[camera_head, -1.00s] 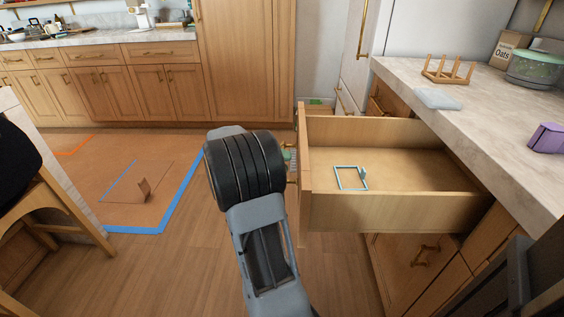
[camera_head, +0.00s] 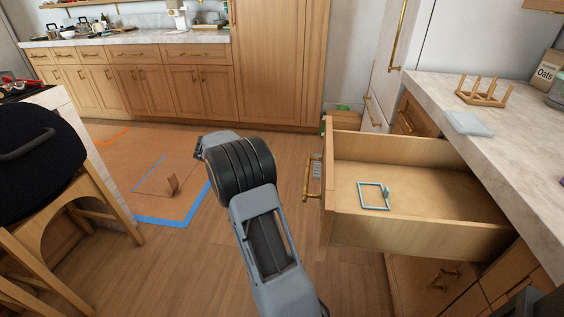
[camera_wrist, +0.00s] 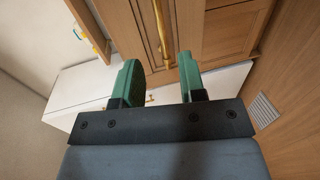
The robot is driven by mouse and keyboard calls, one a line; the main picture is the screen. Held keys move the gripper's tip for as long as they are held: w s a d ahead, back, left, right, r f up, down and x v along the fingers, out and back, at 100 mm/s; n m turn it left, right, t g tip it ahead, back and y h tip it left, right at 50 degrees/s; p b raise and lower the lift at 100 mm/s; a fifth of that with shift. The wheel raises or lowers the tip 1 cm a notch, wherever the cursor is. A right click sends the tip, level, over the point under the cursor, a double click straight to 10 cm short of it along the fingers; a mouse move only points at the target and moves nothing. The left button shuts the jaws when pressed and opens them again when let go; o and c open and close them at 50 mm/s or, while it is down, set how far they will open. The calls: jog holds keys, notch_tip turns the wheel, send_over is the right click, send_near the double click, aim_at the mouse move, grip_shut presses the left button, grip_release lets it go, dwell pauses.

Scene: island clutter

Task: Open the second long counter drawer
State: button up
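The open wooden drawer (camera_head: 420,235) stands far out from the counter on the right in the head view. A light-blue square frame lies inside it. A long brass handle (camera_wrist: 162,35) on a wooden front shows beyond the gap, apart from the fingers. In the head view my arm's wrist is left of the drawer and the fingertips are hidden.
The marble counter (camera_head: 435,97) holds a wooden rack (camera_head: 484,92), a pale slab and an oats box (camera_head: 547,70). A lower front with a handle (camera_head: 444,278) is under the drawer. A black-seated stool (camera_head: 40,150) stands left.

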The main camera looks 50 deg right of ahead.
jog(key=shift+p+v, duration=0.85)
jog(key=shift+p, duration=0.05)
